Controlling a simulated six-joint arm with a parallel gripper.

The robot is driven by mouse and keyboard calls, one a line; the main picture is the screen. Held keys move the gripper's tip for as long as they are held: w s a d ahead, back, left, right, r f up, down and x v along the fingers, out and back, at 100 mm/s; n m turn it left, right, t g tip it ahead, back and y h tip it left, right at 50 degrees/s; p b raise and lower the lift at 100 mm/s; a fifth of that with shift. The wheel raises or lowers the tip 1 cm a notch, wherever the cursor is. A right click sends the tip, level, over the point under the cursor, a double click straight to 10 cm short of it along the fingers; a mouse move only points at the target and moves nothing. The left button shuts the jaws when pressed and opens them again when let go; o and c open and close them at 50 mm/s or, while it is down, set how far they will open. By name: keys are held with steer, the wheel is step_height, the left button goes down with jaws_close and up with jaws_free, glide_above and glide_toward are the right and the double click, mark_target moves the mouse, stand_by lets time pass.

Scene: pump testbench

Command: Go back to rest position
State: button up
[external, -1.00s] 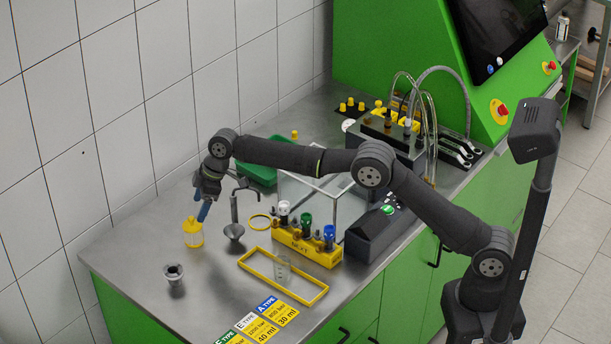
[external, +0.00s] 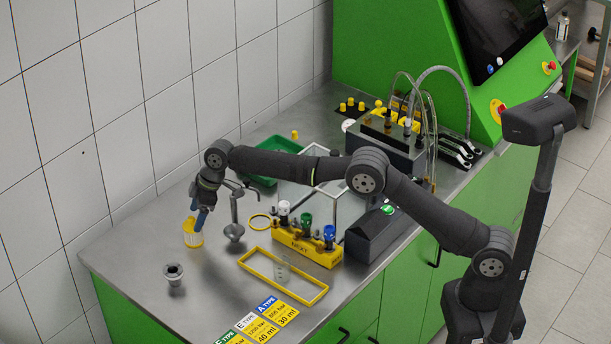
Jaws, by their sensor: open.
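My gripper (external: 198,214) points down at the left side of the steel bench, with its blue fingers just above and at the top of a small clear container with yellow rims (external: 193,234). The jaws are open. The container stands upright on the bench; whether a finger touches it I cannot tell. My arm reaches across the bench from the right, above the other equipment.
A small grey cup (external: 174,273) stands in front. The yellow NEXT rack (external: 308,250) carries several valves. A green tray (external: 262,178) lies behind.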

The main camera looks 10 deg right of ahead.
mark_target(192, 217)
steer(key=x, duration=0.6)
steer(key=shift+f, duration=0.2)
steer(key=shift+a+r, duration=0.15)
steer(key=shift+r, duration=1.2)
